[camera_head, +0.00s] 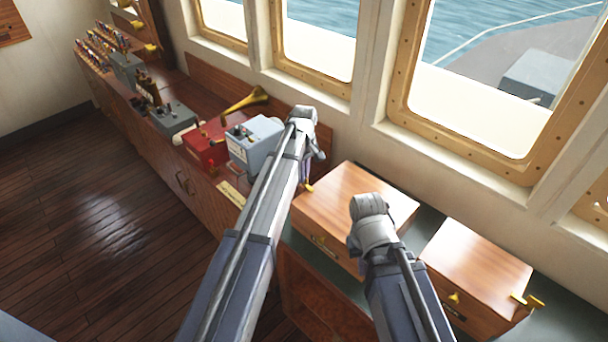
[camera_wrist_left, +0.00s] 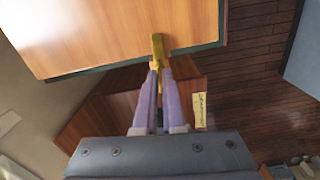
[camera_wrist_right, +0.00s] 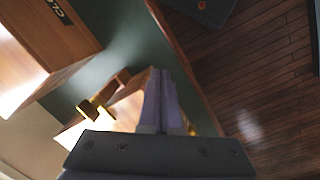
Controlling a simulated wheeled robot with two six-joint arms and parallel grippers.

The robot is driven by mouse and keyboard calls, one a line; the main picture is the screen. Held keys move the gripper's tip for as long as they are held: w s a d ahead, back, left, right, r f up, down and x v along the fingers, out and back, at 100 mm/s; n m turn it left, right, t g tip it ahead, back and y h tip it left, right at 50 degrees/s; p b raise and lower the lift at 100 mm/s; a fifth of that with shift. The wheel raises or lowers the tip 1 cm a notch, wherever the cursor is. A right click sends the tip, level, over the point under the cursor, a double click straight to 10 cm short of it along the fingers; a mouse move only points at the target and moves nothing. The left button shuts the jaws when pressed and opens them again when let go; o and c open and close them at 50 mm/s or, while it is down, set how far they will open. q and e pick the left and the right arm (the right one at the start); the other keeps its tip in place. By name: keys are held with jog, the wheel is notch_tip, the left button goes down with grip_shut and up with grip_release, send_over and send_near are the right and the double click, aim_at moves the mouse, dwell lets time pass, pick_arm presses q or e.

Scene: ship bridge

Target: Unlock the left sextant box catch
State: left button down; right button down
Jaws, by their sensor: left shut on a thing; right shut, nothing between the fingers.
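A wooden box (camera_head: 352,200) with a smooth brown lid stands on the green counter below the windows. A brass catch (camera_head: 309,188) sticks out at its left end. In the left wrist view this catch (camera_wrist_left: 158,48) sits at the edge of the box (camera_wrist_left: 110,35). My left gripper (camera_wrist_left: 157,70) is shut on the brass catch. In the head view my left arm hides most of that gripper. My right gripper (camera_wrist_right: 160,72) is shut and empty above the counter; my right arm hides it in the head view.
A second wooden box (camera_head: 478,262) with brass fittings (camera_head: 527,300) stands to the right. A light blue instrument box (camera_head: 255,142), a red box (camera_head: 206,145) and a brass horn (camera_head: 245,102) are left of my left arm. The wooden floor (camera_head: 110,230) is clear.

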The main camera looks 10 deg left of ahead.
pick_arm(q)
jog(key=m, duration=0.4)
jog(key=shift+m, duration=0.3)
jog(key=m, duration=0.3)
jog(key=shift+m, duration=0.3)
jog(key=m, duration=0.4)
jog(key=shift+m, duration=2.4)
jog(key=c, duration=1)
grip_release()
jog(key=shift+r, duration=0.1)
